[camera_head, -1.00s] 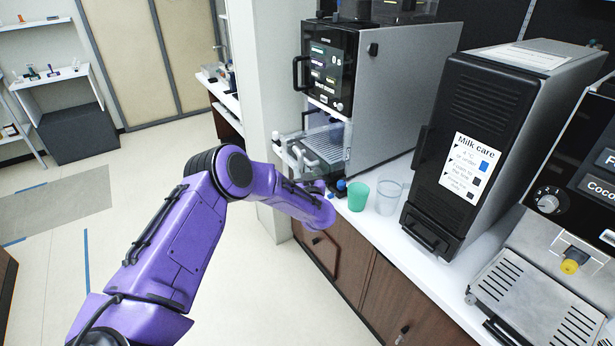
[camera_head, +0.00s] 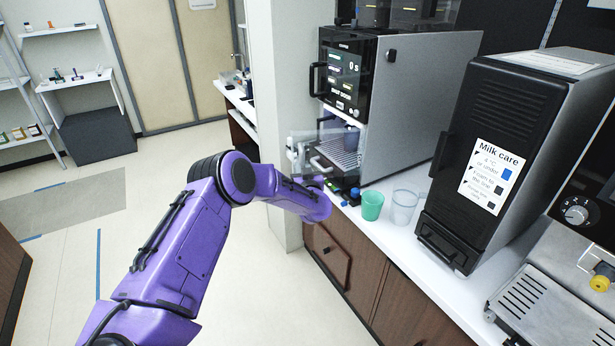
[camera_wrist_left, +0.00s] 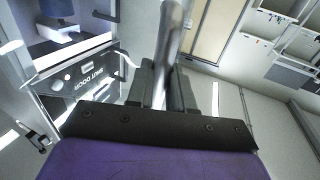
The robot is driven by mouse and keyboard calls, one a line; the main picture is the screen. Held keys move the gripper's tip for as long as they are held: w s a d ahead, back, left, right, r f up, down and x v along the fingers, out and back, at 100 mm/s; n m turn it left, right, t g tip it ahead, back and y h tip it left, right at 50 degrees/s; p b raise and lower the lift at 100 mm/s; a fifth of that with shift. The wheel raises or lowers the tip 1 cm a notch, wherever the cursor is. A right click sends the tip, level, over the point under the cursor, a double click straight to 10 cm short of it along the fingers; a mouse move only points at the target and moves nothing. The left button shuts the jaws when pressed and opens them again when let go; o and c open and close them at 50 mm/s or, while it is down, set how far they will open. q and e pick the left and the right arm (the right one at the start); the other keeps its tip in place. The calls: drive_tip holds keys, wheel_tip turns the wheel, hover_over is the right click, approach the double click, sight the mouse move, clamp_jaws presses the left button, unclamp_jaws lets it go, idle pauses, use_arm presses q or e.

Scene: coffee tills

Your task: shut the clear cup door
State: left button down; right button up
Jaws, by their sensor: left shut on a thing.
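The clear cup door (camera_head: 309,140) stands open at the front of the black and grey coffee machine's cup bay. A dark blue cup (camera_head: 351,139) stands inside the bay; a blue cup part also shows at the top left of the left wrist view (camera_wrist_left: 58,9). My left gripper (camera_wrist_left: 166,84) is shut on a grey metal bar (camera_wrist_left: 171,40), seemingly the door's handle. In the head view my purple left arm reaches to the bay's front, and its wrist hides much of the gripper. My right gripper is out of view.
A green cup (camera_head: 372,206) and a clear cup (camera_head: 404,207) stand on the white counter right of my wrist. Beyond them is the milk cooler (camera_head: 497,150). Small blue and black items lie by the bay. The floor at left is clear.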

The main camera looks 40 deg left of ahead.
sight(295, 160)
use_arm(q)
drive_tip(key=shift+a+r, duration=0.1)
drive_tip(key=b+x, duration=0.3)
drive_tip(key=s+b+x, duration=0.1)
drive_tip(key=b+x, duration=0.1)
drive_tip(key=shift+w+a, duration=0.15)
drive_tip(key=shift+a, duration=0.4)
drive_tip(key=shift+w+a, duration=0.15)
drive_tip(key=shift+a, duration=0.1)
drive_tip(key=c, duration=0.9)
unclamp_jaws()
